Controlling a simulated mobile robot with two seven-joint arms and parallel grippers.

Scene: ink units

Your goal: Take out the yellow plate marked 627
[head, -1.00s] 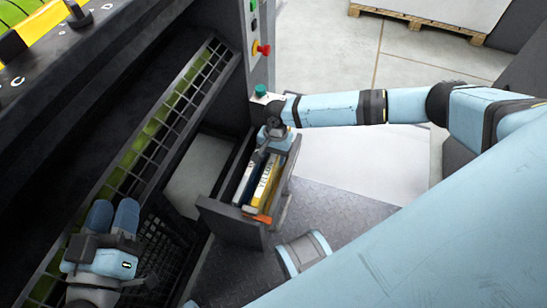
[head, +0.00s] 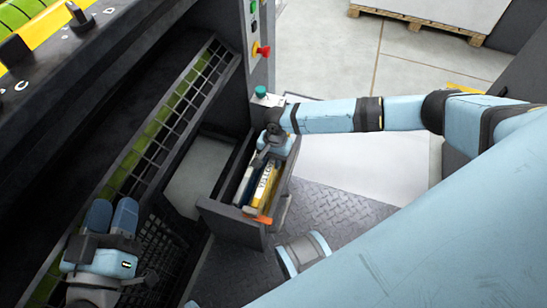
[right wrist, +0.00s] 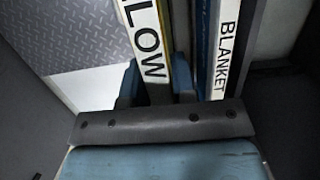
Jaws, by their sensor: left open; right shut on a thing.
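The yellow plate (head: 264,183) stands on edge in the open dark tray (head: 232,222), with a white label lettered YELLOW. In the right wrist view its label (right wrist: 147,45) shows the letters LOW. The number 627 is not readable. My right gripper (head: 268,150) is at the far end of the tray, over the plates. In the right wrist view its blue fingers (right wrist: 158,92) are on both sides of the yellow plate, shut on it. My left gripper (head: 112,216) is open and empty, at lower left, away from the tray.
Another plate labelled BLANKET (right wrist: 224,50) stands close beside the yellow one. An orange tab (head: 258,219) is at the tray's near end. The machine's grated guard (head: 165,125) lies left of the tray.

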